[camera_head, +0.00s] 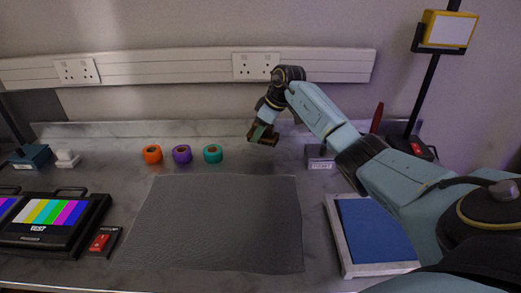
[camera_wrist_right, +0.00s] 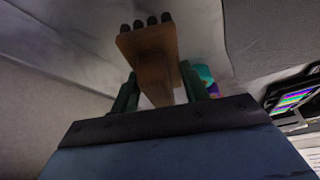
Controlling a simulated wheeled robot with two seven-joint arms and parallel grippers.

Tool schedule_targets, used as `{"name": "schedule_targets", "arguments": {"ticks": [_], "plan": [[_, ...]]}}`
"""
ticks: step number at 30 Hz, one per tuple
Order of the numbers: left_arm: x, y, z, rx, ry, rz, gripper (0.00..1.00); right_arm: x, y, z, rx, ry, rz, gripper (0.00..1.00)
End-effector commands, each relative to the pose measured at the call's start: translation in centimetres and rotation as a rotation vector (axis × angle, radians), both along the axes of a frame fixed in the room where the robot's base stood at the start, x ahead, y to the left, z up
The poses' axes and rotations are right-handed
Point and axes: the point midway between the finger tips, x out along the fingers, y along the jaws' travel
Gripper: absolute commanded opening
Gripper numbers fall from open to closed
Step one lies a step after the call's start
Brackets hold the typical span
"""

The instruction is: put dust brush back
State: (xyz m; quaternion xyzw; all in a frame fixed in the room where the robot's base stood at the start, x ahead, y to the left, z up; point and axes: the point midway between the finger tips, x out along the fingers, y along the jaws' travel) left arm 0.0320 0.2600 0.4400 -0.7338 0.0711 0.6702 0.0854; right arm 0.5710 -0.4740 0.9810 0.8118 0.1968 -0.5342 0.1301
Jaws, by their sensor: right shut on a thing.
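The dust brush (camera_wrist_right: 152,45) is a brown wooden piece with dark bristle tufts at one end. My right gripper (camera_wrist_right: 160,86) is shut on it, with a green finger on either side. In the head view the right gripper (camera_head: 263,135) is above the back of the worktop, right of the tape rolls, and the brush shows only as a small brown patch. A small grey labelled block (camera_head: 320,158) stands on the worktop to the right of the gripper, partly beside my arm. Its label is too small to read. My left gripper is not in view.
Orange (camera_head: 152,154), purple (camera_head: 182,154) and teal (camera_head: 213,153) rolls stand left of the gripper. A grey mat (camera_head: 215,225) lies clear in the middle. A blue-topped tray (camera_head: 372,232) is at right. A monitor (camera_head: 45,222) and red switch (camera_head: 101,241) are at left.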

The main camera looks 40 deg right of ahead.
Motion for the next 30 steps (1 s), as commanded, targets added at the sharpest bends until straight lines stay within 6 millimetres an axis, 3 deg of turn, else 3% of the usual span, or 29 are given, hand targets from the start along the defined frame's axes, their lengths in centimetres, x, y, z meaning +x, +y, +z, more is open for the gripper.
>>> {"name": "schedule_targets", "arguments": {"ticks": [12,23,24,28,30], "plan": [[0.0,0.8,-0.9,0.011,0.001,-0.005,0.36,0.0,0.1,-5.7,0.002,0.001,0.0,0.2],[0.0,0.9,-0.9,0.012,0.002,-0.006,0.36,0.0,0.0,-6.2,0.0,0.0,0.0,0.2],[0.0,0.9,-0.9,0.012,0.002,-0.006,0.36,0.0,0.0,-6.2,0.0,0.0,0.001,0.48],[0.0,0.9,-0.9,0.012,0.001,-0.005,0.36,0.0,0.0,-6.2,0.0,0.0,0.001,0.65],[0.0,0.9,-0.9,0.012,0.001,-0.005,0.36,0.0,0.0,-6.2,0.0,0.0,0.001,0.67]]}}
